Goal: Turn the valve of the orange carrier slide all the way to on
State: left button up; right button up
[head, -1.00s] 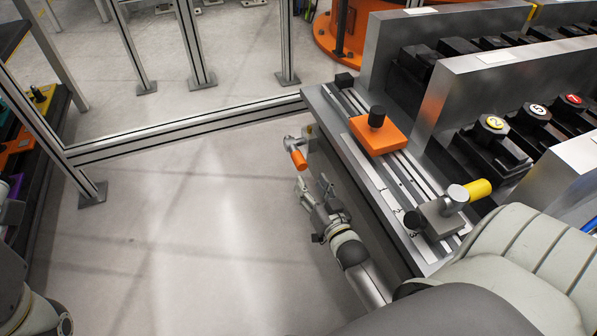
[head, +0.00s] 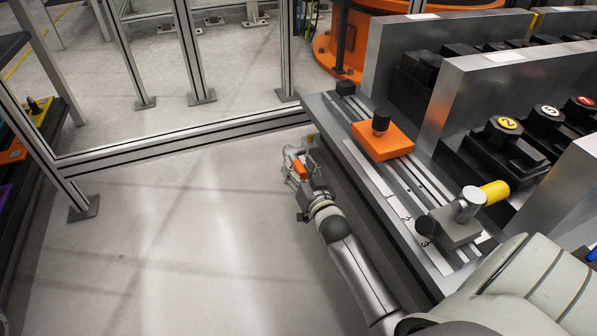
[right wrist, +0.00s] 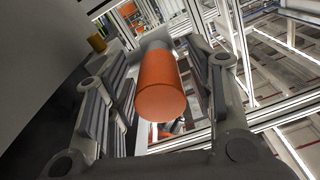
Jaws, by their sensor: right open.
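The orange carrier slide (head: 384,142), a block with a black knob, sits on the rail on top of the drive unit. An orange cylindrical valve handle (head: 301,168) is beside the unit's left side, at my right gripper (head: 297,163). In the right wrist view the orange handle (right wrist: 162,85) points toward the camera, between the two open fingers of the right gripper (right wrist: 165,105). Gaps show on both sides of it, so I see no firm grip. The valve body behind the handle is mostly hidden. My left gripper is not in view.
A grey carrier (head: 450,228) with a yellow-handled valve (head: 494,192) sits nearer on the same rail. Numbered black blocks (head: 504,140) stand between metal plates at right. A metal frame rail (head: 180,143) crosses behind. The floor (head: 190,240) at left is clear.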

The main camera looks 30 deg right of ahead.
jog(key=shift+w, duration=0.15)
grip_shut()
dwell(0.4)
jog(key=shift+r+p, duration=0.1)
jog(key=shift+p, duration=0.2)
